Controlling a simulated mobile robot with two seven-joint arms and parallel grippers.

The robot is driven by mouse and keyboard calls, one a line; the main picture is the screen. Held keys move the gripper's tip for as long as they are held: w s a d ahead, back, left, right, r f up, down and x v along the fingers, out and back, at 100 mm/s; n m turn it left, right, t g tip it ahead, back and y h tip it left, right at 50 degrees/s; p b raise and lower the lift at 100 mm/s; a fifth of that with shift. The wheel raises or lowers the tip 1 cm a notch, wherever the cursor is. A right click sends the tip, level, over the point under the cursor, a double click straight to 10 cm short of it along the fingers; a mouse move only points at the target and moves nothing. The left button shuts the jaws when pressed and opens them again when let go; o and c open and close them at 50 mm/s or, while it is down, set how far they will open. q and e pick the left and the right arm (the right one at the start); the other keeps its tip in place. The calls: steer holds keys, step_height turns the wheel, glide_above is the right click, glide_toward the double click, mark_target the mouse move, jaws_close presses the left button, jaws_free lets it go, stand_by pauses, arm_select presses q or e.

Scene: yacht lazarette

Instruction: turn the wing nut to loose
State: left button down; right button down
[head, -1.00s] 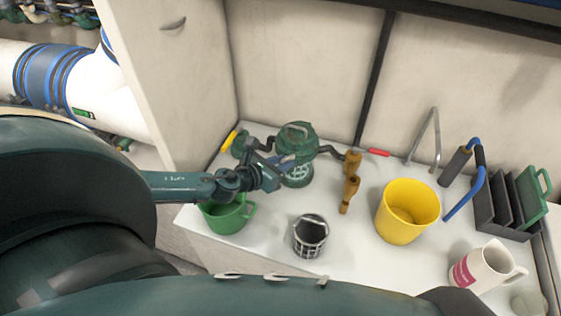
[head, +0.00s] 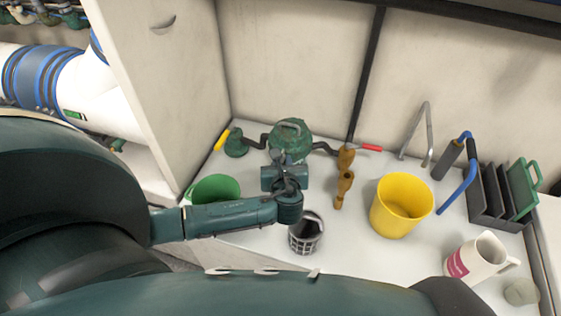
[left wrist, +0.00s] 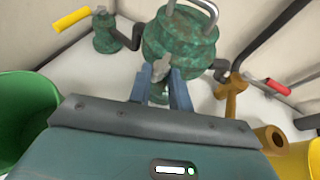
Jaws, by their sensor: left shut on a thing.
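The green bronze strainer (head: 291,135), with a loop handle on top, stands at the back of the white counter. It fills the upper middle of the left wrist view (left wrist: 183,38). A small pale metal piece, which looks like the wing nut (left wrist: 161,68), shows at its front between my left fingers. My left gripper (head: 287,160) is in front of the strainer and shut on the wing nut; it also shows in the left wrist view (left wrist: 160,85). In the head view the gripper hides the nut and the strainer's lower part. My right gripper is not in view.
A green bucket (head: 215,187) and a dark perforated basket (head: 306,238) stand close to my left arm. A brass fitting (head: 344,180), a yellow bucket (head: 401,205), a white jug (head: 475,258) and a dark rack (head: 490,200) are to the right.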

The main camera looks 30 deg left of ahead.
arm_select(q)
steer(key=shift+w+a+r+n+g+y, duration=0.1)
steer(key=shift+n+g+y, duration=0.2)
steer(key=shift+n+y, duration=0.25)
steer(key=c, duration=1.3)
jaws_free()
steer(key=shift+o, duration=0.2)
steer(key=v, duration=1.3)
steer(key=shift+c, duration=0.2)
